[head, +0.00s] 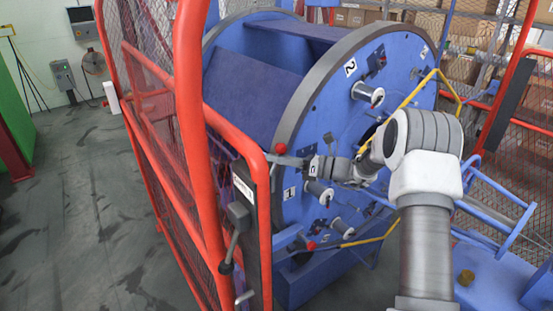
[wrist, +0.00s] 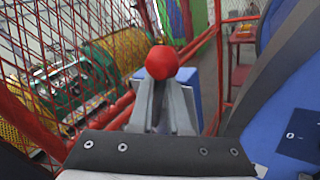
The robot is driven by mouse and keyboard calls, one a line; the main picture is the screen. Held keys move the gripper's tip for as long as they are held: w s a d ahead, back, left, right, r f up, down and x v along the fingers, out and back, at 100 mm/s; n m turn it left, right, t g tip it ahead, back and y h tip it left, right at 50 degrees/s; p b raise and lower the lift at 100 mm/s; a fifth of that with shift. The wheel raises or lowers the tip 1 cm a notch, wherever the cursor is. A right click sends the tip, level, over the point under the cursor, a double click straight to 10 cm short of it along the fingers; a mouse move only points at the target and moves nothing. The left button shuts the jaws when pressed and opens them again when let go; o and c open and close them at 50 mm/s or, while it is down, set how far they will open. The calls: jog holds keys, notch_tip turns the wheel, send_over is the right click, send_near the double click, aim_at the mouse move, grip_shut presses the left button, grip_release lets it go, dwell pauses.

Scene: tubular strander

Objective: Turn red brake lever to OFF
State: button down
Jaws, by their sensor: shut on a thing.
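The red ball knob of the brake lever (wrist: 162,62) shows in the wrist view at the tips of my gripper (wrist: 163,85). The two grey fingers are closed together on it. In the head view the red knob (head: 281,149) is near the upper corner of the red guard frame, at the end of my gripper (head: 290,154), which reaches in from the right. The lever's shaft and any ON or OFF marks are hidden or too small to read.
The blue strander drum (head: 330,110) with numbered bobbins stands close behind my arm. The red mesh guard (head: 188,120) runs along its left. A grey box with a black-knobbed handle (head: 230,245) is on the guard post. A second red knob (head: 311,245) sits lower. Floor at left is clear.

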dwell(0.4)
jog(key=shift+s+a+r+n+h+b, duration=0.35)
jog(key=shift+s+a+n+h, duration=0.25)
jog(key=shift+a+n, duration=0.2)
jog(key=shift+s+a+r+n+g+h+b, duration=0.1)
jog(key=shift+s+a+n+g+h+b, duration=0.2)
jog(key=shift+s+a+n+h+b, duration=0.55)
jog(key=shift+a+n+h+b, duration=0.15)
jog(key=shift+a, duration=0.15)
jog(key=shift+s+a+n+h+b, duration=0.3)
jog(key=shift+a+n+b, duration=0.15)
jog(key=shift+a, duration=0.1)
jog(key=shift+s+a+f+n+t+h+b, duration=0.25)
jog(key=shift+s+a+n+h+b, duration=0.2)
jog(key=shift+a+n+h+b, duration=0.35)
jog(key=shift+s+a+f+n+t+h+b, duration=0.15)
jog(key=shift+s+a+f+n+h+b, duration=0.25)
jog(key=shift+b, duration=0.6)
jog(key=shift+a+r, duration=0.1)
jog(key=shift+a, duration=0.1)
jog(key=c, duration=0.9)
grip_release()
